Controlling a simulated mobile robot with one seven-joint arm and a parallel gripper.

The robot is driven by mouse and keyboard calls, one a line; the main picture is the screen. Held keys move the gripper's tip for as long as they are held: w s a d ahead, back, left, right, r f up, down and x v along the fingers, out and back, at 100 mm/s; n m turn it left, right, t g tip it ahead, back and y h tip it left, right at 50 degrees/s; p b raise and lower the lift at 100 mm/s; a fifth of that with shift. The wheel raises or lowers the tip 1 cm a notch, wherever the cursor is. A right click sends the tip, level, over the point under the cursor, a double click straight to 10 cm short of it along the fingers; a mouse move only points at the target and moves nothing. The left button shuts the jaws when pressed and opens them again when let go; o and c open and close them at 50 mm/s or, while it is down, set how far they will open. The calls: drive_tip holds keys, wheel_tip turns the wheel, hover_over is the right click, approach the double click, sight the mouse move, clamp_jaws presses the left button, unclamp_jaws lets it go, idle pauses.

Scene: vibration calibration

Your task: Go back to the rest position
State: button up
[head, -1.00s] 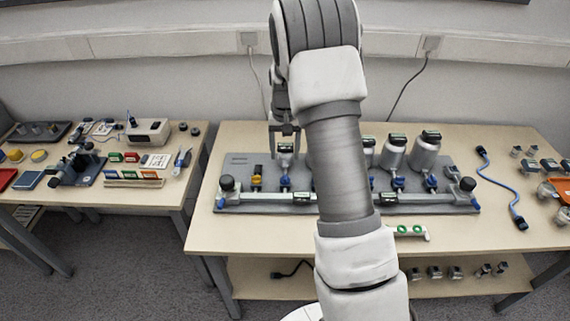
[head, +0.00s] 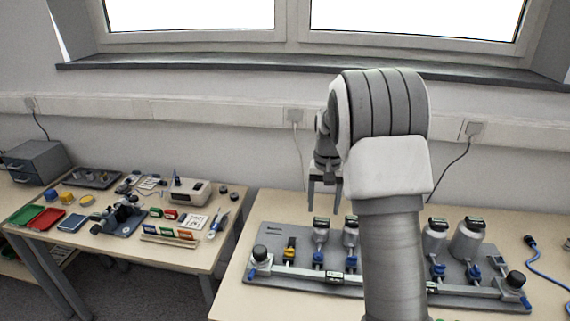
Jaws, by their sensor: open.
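My gripper (head: 324,206) hangs at the end of my raised arm, jaws pointing down, open and with nothing visible between them. It is above the back edge of the grey fixture plate (head: 277,233), over the small silver cylinder (head: 321,234) with a dark labelled top. A second silver cylinder (head: 350,236) stands just right of it. Two larger silver cylinders, one (head: 434,238) and a bigger one (head: 467,239), stand right of my arm. My arm hides the middle of the plate.
A side table at left holds a red tray (head: 47,219), a green tray (head: 25,214), a grey box device (head: 190,191) and small coloured blocks. A blue cable (head: 547,269) lies on the right of the main table. The wall and window are behind.

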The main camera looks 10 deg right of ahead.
drive_tip(key=s+a+r+n+t+p, duration=0.2)
drive_tip(key=s+a+r, duration=0.3)
drive_tip(key=s+r, duration=0.5)
drive_tip(key=s+a+r+n+t+p, duration=0.15)
drive_tip(key=s+a+r, duration=0.25)
drive_tip(key=s+r, duration=0.6)
drive_tip(key=s+a+f+n+t, duration=0.1)
drive_tip(key=s+a+t, duration=0.1)
drive_tip(key=s, duration=0.7)
drive_tip(key=shift+s+f, duration=0.2)
drive_tip(key=shift+s, duration=0.15)
drive_tip(key=shift+d, duration=0.1)
